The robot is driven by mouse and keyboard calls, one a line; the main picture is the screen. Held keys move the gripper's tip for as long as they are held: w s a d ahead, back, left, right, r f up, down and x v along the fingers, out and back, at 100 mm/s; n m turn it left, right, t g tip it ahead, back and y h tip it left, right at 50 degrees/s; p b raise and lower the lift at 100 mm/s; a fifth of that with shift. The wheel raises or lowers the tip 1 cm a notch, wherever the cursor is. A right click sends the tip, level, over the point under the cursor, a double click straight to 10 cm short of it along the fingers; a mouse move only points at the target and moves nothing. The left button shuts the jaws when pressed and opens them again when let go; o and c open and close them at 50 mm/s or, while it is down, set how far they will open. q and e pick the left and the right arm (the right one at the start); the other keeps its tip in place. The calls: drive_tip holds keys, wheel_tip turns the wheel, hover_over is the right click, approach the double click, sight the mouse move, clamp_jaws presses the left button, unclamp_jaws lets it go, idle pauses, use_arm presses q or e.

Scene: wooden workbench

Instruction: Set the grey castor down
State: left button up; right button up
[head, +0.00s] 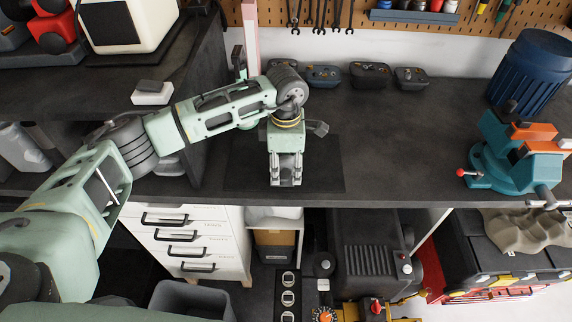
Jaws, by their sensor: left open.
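My left gripper (286,182) points down over a thin black mat (325,165) near the front edge of the workbench. Its jaws are open, with two light metal fingers apart from each other. My right gripper is not in view.
A teal vise (500,158) and a blue bin-like cylinder (530,72) stand at the right. A small white block (152,94) lies at the left. The bench between mat and vise is clear.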

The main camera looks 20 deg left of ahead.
use_arm(q)
wheel_tip(320, 180, up, 11)
drive_tip(key=b, duration=0.4)
drive_tip(key=shift+b, duration=0.3)
drive_tip(key=shift+r, duration=0.6)
